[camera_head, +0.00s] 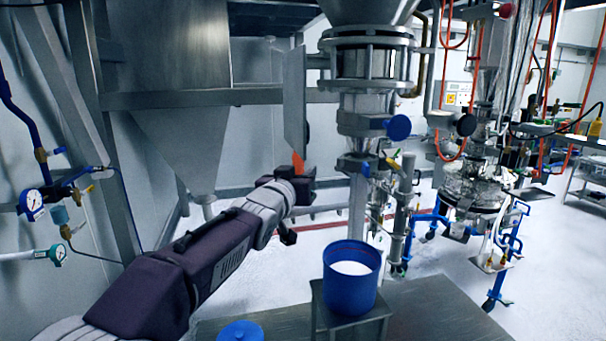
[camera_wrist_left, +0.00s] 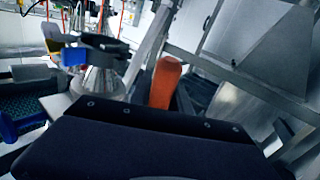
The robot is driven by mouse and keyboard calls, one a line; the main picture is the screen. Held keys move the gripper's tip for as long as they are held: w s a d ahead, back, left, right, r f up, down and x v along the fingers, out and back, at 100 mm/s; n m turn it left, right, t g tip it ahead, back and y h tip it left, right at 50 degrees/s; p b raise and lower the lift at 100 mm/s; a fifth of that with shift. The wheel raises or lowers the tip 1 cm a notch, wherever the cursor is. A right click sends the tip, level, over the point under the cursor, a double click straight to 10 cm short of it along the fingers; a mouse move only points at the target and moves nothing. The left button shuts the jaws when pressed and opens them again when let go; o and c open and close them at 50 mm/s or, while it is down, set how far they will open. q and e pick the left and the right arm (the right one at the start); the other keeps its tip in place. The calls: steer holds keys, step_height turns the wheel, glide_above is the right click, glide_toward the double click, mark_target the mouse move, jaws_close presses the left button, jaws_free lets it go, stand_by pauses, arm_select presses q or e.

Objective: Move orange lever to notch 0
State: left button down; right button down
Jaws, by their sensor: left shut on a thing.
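The orange lever (camera_head: 298,162) sticks up at the end of my left arm in the head view, below a tall grey metal plate. My left gripper (camera_head: 300,178) is shut on the lever's lower part. In the left wrist view the lever (camera_wrist_left: 165,82) rises upright from behind the dark gripper body (camera_wrist_left: 150,140). The fingertips are mostly hidden there. The notch marks cannot be made out in either view. My right gripper is in neither view.
A blue tub (camera_head: 352,278) with white contents stands on a small metal stand over the bench (camera_head: 440,310). A blue lid (camera_head: 240,331) lies nearby. The sifter column with a blue knob (camera_head: 397,127) stands just right of the gripper. Gauges (camera_head: 31,201) and hoses are at left.

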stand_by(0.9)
arm_select(q)
steer(key=s, duration=0.1)
steer(key=s+d+g, duration=0.1)
steer(key=shift+s+r+n, duration=0.15)
steer(key=shift+s+n, duration=0.2)
steer(key=shift+n, duration=0.05)
steer(key=c, duration=1.5)
jaws_free()
steer(key=o, duration=0.3)
steer(key=shift+s, duration=0.1)
